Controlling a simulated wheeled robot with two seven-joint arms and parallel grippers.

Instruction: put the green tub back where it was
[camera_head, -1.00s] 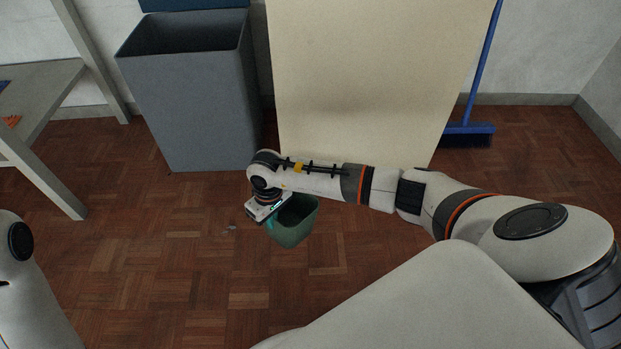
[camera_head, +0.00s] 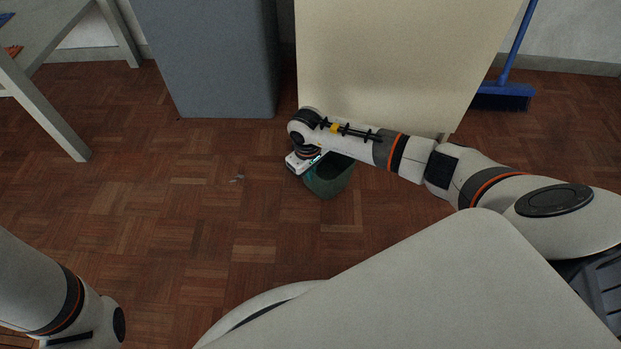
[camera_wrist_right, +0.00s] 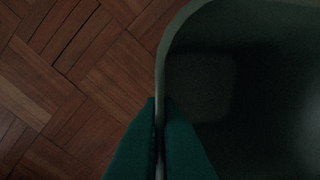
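The green tub (camera_head: 331,179) hangs from or is held by my right gripper (camera_head: 309,174), over the wooden floor near the front of a cream panel. In the right wrist view, the two green fingertips (camera_wrist_right: 161,125) are shut on the tub's thin rim (camera_wrist_right: 164,62), one on each side of it. The tub's dark inside fills the right of that view. Whether the tub's bottom touches the floor I cannot tell. My left arm shows at the lower left of the head view, but its gripper is out of sight.
A tall blue-grey bin (camera_head: 208,60) stands behind, left of the cream panel (camera_head: 395,65). A blue broom (camera_head: 503,95) leans at the right. A grey table (camera_head: 45,100) stands at the far left. The parquet floor (camera_head: 200,220) is mostly clear, with a small scrap (camera_head: 237,178) on it.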

